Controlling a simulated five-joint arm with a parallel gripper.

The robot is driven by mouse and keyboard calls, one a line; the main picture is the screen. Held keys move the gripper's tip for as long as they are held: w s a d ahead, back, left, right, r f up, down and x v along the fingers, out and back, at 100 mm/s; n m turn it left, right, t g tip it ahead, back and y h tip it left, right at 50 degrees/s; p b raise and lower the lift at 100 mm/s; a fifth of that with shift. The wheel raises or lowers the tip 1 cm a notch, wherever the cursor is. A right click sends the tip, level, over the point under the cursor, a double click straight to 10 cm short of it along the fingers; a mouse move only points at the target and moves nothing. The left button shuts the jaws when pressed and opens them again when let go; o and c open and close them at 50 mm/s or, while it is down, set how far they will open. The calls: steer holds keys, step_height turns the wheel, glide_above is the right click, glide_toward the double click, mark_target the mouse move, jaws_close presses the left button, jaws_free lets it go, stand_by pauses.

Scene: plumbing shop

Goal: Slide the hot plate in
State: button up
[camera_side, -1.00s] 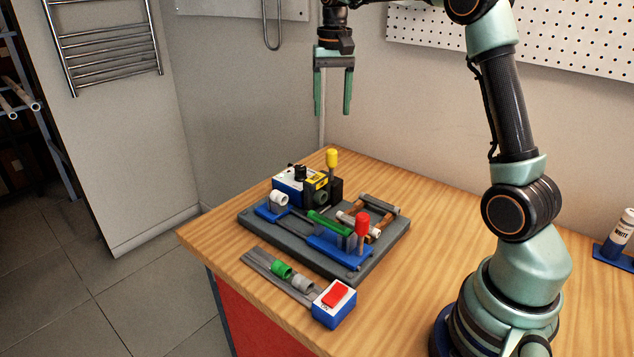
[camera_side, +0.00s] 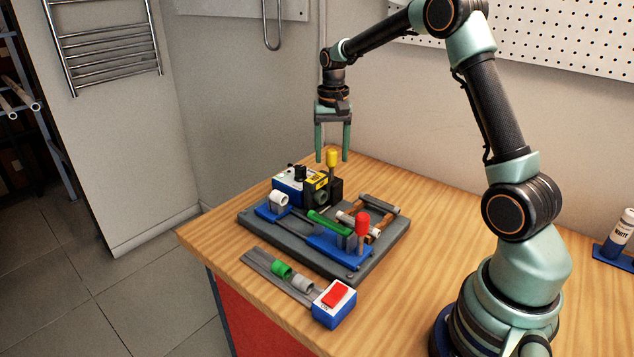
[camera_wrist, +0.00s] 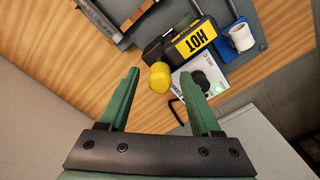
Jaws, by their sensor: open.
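The hot plate is a dark block with a yellow "HOT" label (camera_wrist: 196,40) and an upright yellow-capped handle (camera_side: 332,158). It stands at the back of the grey base plate (camera_side: 377,262), beside a white and blue box with a black knob (camera_side: 297,171). In the wrist view the yellow knob (camera_wrist: 160,77) shows just beyond and between my fingertips. My gripper (camera_side: 332,158) is open and empty, pointing down, with its fingertips close to the height of the yellow knob. The side view does not show clearly whether they touch; the wrist view shows them apart.
On the base plate are a blue slide with a red-topped handle (camera_side: 362,224), a green pipe (camera_side: 322,220) and a white fitting (camera_side: 279,200). A grey rail and red-button box (camera_side: 335,297) lie in front. A white bottle (camera_side: 620,232) stands far right.

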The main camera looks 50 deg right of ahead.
steer(key=shift+f, duration=0.25)
jaws_close()
steer(key=shift+r, duration=0.1)
stand_by(1.2)
